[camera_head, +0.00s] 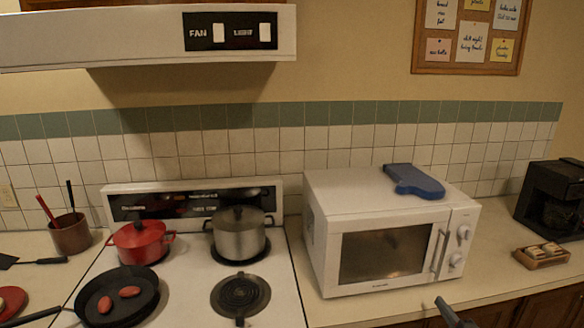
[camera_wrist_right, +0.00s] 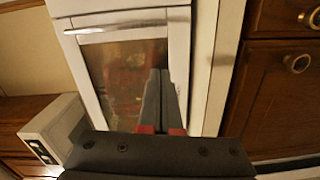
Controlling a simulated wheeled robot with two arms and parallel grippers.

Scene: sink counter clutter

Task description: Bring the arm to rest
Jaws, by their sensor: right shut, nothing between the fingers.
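My right gripper (camera_head: 443,304) shows as a dark grey tip at the bottom edge of the head view, in front of the counter below the microwave. In the right wrist view its two grey fingers (camera_wrist_right: 160,88) lie together, shut, with nothing between them. Red parts show at the finger bases. The rest of my right arm is out of the head view. My left gripper is in neither view.
The white microwave (camera_head: 325,252) stands on the counter, with a blue mitt-like item (camera_head: 414,181) on top. Left is the stove with a red pot (camera_head: 140,243), steel pot (camera_head: 238,236) and black pan (camera_head: 92,289). The oven door (camera_wrist_right: 130,20) faces the wrist camera.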

